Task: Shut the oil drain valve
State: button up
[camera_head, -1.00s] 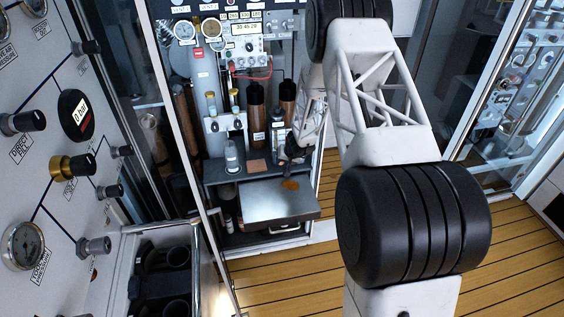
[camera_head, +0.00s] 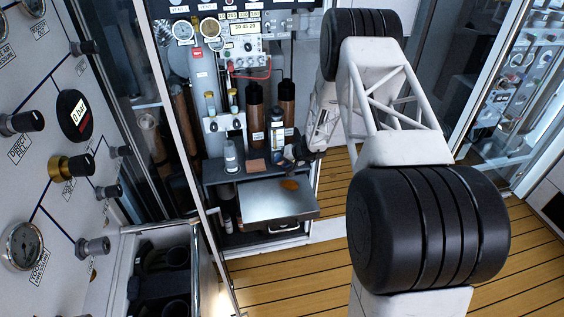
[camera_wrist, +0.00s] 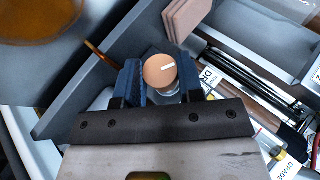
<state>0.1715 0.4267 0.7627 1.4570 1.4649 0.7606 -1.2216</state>
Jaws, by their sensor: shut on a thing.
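In the wrist view, a round tan knob (camera_wrist: 160,70) with a short white mark on its face sits between the blue pads of my gripper (camera_wrist: 161,82). The pads are shut on it from both sides. I take it for the oil drain valve; a label beside it is partly covered and shows "DR". A thin orange-brown streak (camera_wrist: 101,52) runs beside the left pad. In the head view, my gripper (camera_head: 287,162) is at the right end of the rear bench, above the metal tray (camera_head: 262,207), and the knob is hidden.
An orange-brown patch (camera_head: 289,185) lies on the tray. Brown cylinders (camera_head: 256,115) and a clear bottle (camera_head: 231,157) stand behind and left of my gripper. A gauge panel (camera_head: 50,140) is at the left. The wooden floor (camera_head: 330,270) is clear.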

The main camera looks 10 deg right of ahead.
jog(key=o, duration=0.9)
jog(key=shift+v, duration=3.9)
jog(key=shift+r, duration=0.1)
